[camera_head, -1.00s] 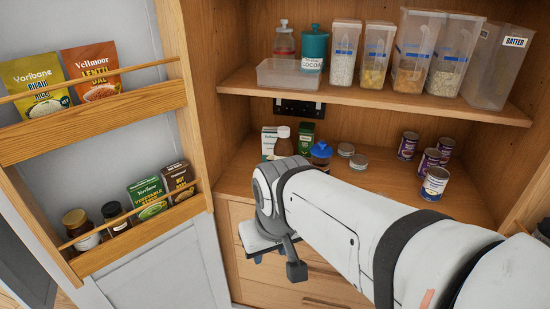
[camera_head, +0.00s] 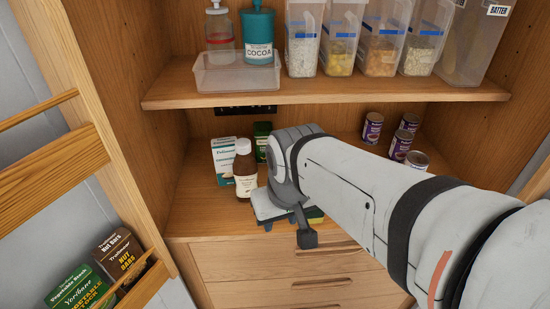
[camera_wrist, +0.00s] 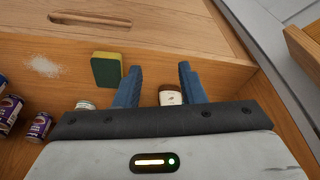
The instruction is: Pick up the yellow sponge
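The sponge (camera_wrist: 106,70), yellow on one broad side and dark green on the other, stands on the wooden counter in the wrist view, just left of my left finger and apart from it. In the head view, a yellow and dark green bit (camera_head: 316,215) shows beside my wrist, apparently the sponge, mostly hidden by my arm. My gripper (camera_wrist: 158,78) is open, with two blue fingers apart and nothing held between them. In the head view my gripper is over the counter's front edge, its fingers mostly hidden.
A brown bottle with a white cap (camera_head: 244,168) and a white-green box (camera_head: 225,160) stand left of my wrist. Cans (camera_head: 401,145) stand at the right. A shelf with containers (camera_head: 320,92) hangs above. White powder (camera_wrist: 43,66) lies on the counter. Drawers (camera_head: 285,262) are below.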

